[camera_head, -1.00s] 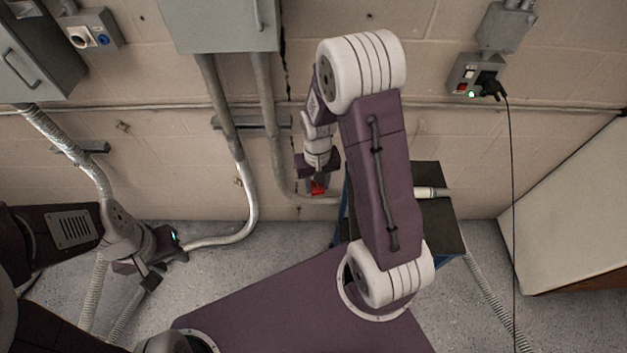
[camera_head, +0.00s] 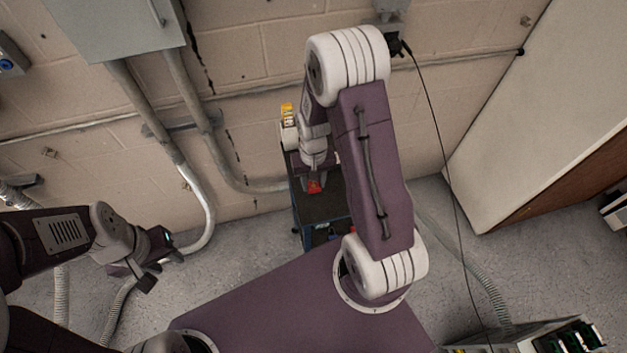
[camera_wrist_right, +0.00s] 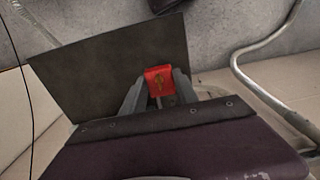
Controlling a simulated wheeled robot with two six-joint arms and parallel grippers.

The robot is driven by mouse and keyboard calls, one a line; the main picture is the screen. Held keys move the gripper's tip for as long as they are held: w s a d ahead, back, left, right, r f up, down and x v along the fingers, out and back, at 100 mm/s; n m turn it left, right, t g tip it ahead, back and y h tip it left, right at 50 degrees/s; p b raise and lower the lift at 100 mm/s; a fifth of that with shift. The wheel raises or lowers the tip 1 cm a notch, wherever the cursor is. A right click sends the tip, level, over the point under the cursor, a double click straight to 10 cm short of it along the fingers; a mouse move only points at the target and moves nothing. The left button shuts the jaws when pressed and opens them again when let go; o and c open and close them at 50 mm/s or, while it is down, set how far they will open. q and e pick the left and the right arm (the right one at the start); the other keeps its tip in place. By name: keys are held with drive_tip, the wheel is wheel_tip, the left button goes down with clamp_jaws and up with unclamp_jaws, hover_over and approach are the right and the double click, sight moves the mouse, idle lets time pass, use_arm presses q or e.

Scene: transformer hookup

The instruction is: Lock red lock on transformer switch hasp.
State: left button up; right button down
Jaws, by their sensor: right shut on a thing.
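The red lock (camera_wrist_right: 159,81) is held between the two fingers of my right gripper (camera_wrist_right: 157,92) in the right wrist view. In the head view the red lock (camera_head: 314,187) shows at the tip of my right gripper (camera_head: 315,180), in front of a dark-topped cart. My left gripper (camera_head: 158,262) is low at the left, over the floor, with nothing seen in it; its finger gap is too small to judge. Grey electrical boxes are on the wall, one large box (camera_head: 122,25) at the upper left. I cannot make out the switch hasp.
The dark cart top (camera_head: 322,207) lies under and beyond my right gripper. Conduits (camera_head: 190,190) run down the wall at left. A black cable (camera_head: 437,130) hangs at right, by a large pale panel (camera_head: 530,120). Open floor (camera_head: 240,255) lies between the arms.

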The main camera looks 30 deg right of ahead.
sight(313, 197)
wheel_tip(313, 197, down, 6)
drive_tip(key=b, duration=0.4)
drive_tip(key=shift+r, duration=0.1)
drive_tip(key=shift+w, duration=0.1)
drive_tip(key=c, duration=0.9)
unclamp_jaws()
drive_tip(key=shift+o, duration=0.2)
drive_tip(key=shift+r, duration=0.1)
wheel_tip(313, 197, up, 5)
drive_tip(key=p, duration=0.5)
